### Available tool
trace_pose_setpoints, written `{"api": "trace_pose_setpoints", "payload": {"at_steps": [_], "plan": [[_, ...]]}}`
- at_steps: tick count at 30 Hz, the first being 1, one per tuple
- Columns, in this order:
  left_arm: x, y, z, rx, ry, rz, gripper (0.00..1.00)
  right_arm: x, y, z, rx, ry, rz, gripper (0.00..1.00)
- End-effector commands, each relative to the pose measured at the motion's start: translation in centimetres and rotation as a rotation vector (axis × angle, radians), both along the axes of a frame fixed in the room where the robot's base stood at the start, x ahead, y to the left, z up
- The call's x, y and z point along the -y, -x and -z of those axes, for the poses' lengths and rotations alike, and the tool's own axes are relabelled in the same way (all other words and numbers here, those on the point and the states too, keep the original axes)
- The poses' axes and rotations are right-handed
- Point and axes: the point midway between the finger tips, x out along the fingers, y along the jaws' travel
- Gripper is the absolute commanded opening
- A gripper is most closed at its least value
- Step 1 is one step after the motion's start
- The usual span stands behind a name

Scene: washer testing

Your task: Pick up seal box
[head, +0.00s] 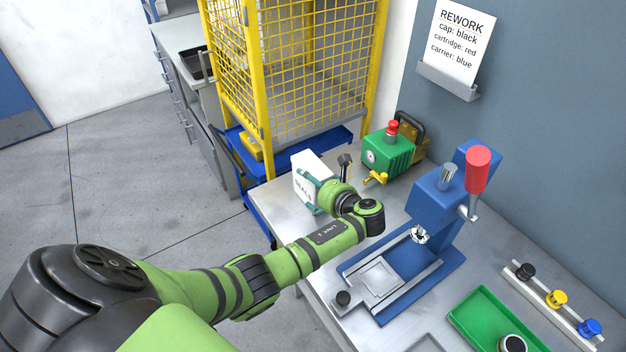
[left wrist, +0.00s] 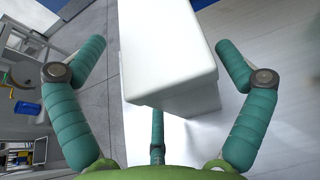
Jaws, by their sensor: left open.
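The seal box is a white box (head: 309,178) with dark lettering and a green band, standing at the far left edge of the steel table. In the left wrist view the white box (left wrist: 168,60) fills the space between the fingers. My left gripper (head: 318,190) is at the box, partly hidden behind its own wrist. In the left wrist view its teal fingers (left wrist: 158,62) are spread on both sides of the box, with gaps beside it. A third teal finger shows below the box. My right gripper is not in view.
A green device (head: 390,153) with a red knob stands behind the box to the right. A blue press (head: 437,200) with a red handle, a green tray (head: 478,318) and a rack of caps (head: 553,301) are further right. A yellow mesh cage (head: 290,75) stands behind.

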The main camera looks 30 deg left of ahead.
Motion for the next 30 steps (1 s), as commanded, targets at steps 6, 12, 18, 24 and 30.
{"api": "trace_pose_setpoints", "payload": {"at_steps": [6, 12, 18, 24, 30], "plan": [[-2.2, -0.9, 0.8, 0.000, 0.000, 0.000, 1.00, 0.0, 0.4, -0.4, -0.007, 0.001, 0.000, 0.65], [-2.3, -0.9, 1.0, 0.001, 0.001, 0.003, 1.00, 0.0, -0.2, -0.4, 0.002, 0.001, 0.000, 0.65], [-2.3, -0.9, 0.9, 0.002, 0.001, 0.001, 0.40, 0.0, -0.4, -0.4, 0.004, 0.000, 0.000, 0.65], [-2.3, -1.0, 0.8, 0.004, 0.000, 0.003, 0.38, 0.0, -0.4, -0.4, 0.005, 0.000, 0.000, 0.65], [-2.3, -1.0, 0.7, 0.004, 0.001, 0.003, 0.38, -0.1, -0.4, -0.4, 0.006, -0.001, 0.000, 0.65]]}}
